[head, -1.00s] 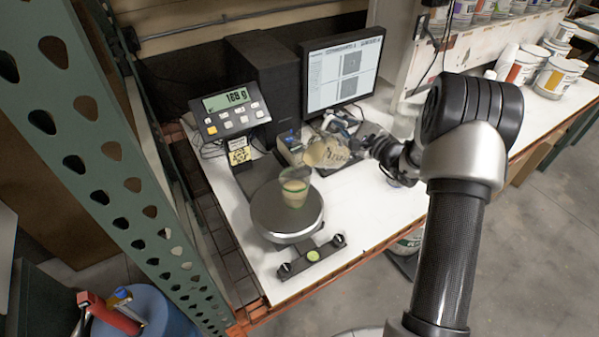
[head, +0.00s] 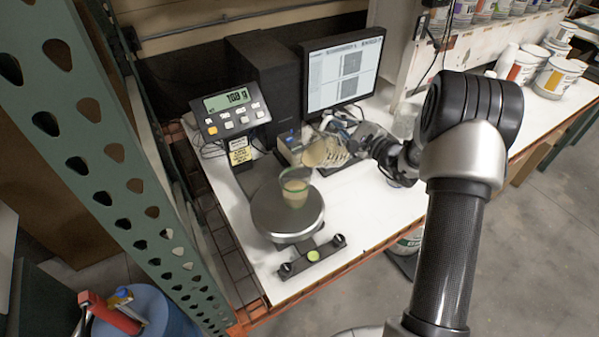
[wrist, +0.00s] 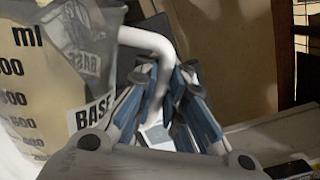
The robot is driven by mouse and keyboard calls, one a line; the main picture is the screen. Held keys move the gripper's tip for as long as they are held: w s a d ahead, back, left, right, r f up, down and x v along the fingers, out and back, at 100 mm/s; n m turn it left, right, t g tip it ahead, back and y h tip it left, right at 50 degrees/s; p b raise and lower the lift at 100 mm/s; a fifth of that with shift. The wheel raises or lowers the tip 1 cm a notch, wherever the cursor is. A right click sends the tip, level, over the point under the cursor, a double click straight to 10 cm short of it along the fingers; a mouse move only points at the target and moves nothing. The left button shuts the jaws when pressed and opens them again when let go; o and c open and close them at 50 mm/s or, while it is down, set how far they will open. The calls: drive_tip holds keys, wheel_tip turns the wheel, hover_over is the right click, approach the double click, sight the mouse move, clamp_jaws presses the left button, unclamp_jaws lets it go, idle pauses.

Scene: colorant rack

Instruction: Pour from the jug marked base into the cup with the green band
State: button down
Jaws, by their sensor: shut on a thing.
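The jug marked base (head: 322,152) is a clear jug with beige contents, tilted above the back right of the scale. In the wrist view the jug (wrist: 50,75) fills the left side, showing its BASE label and ml marks. My gripper (head: 352,142) is shut on the jug's white handle; its blue-grey fingers (wrist: 165,95) clasp it in the wrist view. The cup with the green band (head: 296,187) stands upright on the round scale plate (head: 270,218), with beige liquid in it. The jug's mouth is near the cup's upper right. I cannot clearly make out a stream.
The scale's display (head: 228,99) is lit behind the plate. A monitor (head: 343,70) and a dark computer case (head: 265,85) stand at the back. A green perforated post (head: 100,150) rises at the left. Paint tubs (head: 555,75) stand on the right bench.

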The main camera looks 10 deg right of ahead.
drive_tip(key=shift+a+r, duration=0.1)
drive_tip(key=shift+r, duration=0.3)
idle(0.3)
drive_tip(key=shift+s+a+n, duration=0.1)
drive_tip(key=shift+a+n, duration=0.05)
drive_tip(key=shift+n, duration=0.15)
drive_tip(key=shift+p, duration=0.3)
idle(1.3)
idle(0.4)
